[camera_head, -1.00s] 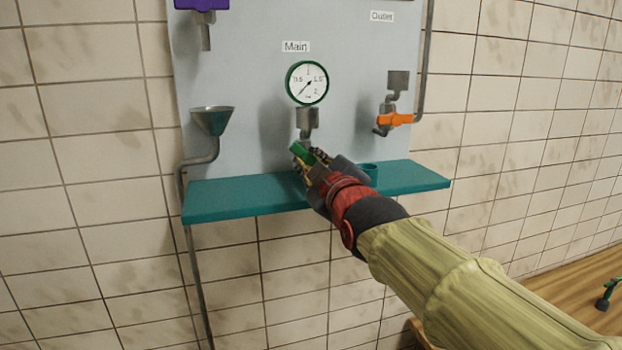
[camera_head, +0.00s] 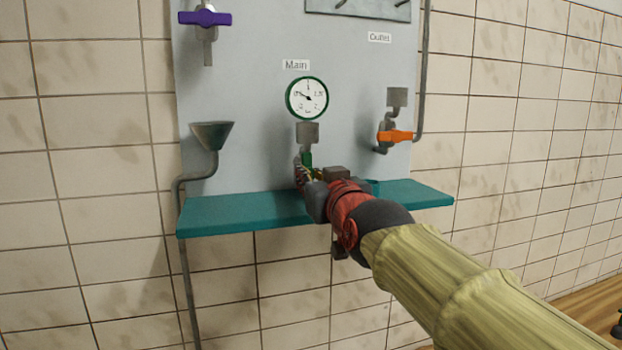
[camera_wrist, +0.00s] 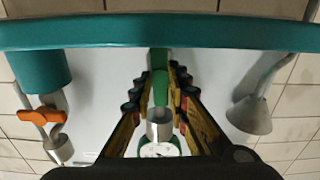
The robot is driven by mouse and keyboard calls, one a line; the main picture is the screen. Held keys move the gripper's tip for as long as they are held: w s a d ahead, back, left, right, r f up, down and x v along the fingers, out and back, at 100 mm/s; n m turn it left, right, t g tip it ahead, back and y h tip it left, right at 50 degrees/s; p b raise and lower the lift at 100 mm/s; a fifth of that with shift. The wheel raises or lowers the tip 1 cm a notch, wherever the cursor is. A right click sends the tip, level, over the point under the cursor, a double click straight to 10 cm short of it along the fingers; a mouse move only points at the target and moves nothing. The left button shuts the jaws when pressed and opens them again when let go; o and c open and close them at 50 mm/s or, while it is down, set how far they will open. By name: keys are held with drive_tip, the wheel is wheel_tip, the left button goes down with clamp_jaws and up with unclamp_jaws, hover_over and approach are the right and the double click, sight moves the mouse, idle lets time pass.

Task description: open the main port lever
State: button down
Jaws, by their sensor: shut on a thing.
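The green main port lever (camera_head: 307,159) is below the grey fitting (camera_head: 307,133) under the gauge marked "Main" (camera_head: 307,97). It stands roughly upright, and its lower part is hidden by my gripper (camera_head: 304,175). In the wrist view the green lever (camera_wrist: 160,88) runs between the two fingers of my gripper (camera_wrist: 158,80), which is shut on it. The gauge needle points to the upper left.
A teal shelf (camera_head: 235,211) juts out just below the lever. A grey funnel (camera_head: 211,134) is on the left, an orange-handled valve (camera_head: 396,136) on the right under "Outlet". A purple handle (camera_head: 205,18) is at the upper left.

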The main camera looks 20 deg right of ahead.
drive_tip(key=shift+m, duration=0.4)
drive_tip(key=c, duration=1.7)
unclamp_jaws()
drive_tip(key=s, duration=1.2)
drive_tip(key=shift+f, duration=0.1)
